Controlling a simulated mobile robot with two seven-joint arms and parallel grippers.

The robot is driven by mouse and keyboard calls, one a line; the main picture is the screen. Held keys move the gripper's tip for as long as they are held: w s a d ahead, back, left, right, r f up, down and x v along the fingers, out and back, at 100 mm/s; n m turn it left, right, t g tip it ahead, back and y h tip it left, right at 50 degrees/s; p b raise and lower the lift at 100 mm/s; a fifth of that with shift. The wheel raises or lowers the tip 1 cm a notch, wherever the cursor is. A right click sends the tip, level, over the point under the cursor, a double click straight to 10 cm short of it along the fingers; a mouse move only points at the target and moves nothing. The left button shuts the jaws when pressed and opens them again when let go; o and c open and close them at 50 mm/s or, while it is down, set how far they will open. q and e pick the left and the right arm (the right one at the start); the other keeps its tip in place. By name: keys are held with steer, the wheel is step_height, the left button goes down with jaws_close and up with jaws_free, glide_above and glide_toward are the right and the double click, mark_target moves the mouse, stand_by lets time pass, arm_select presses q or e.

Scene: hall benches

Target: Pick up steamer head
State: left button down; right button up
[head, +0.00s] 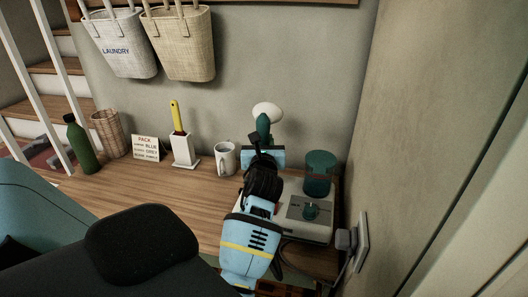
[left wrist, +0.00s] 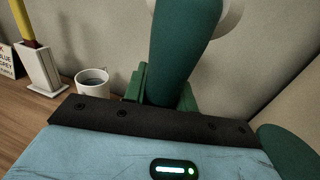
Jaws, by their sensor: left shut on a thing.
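The steamer head has a dark green handle (head: 263,126) and a white oval top (head: 267,109). In the head view it stands upright above the steamer base (head: 309,217) at the wall. My left gripper (head: 263,148) is shut on the green handle, with the white top above the jaws. In the left wrist view the handle (left wrist: 181,45) rises from between the jaws, and the white top (left wrist: 234,14) is cut off by the upper edge. The handle's lower end is hidden behind my gripper. My right gripper is not in view.
The base carries a green tank (head: 320,172) and a knob (head: 311,210). A white mug (head: 225,160) stands close left. Further left are a yellow-handled brush in a white holder (head: 184,151), a sign (head: 145,148), a basket (head: 109,133) and a green bottle (head: 82,146). A wall closes the right.

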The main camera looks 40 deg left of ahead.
mark_target(263, 107)
arm_select(q)
steer(key=shift+r, duration=0.1)
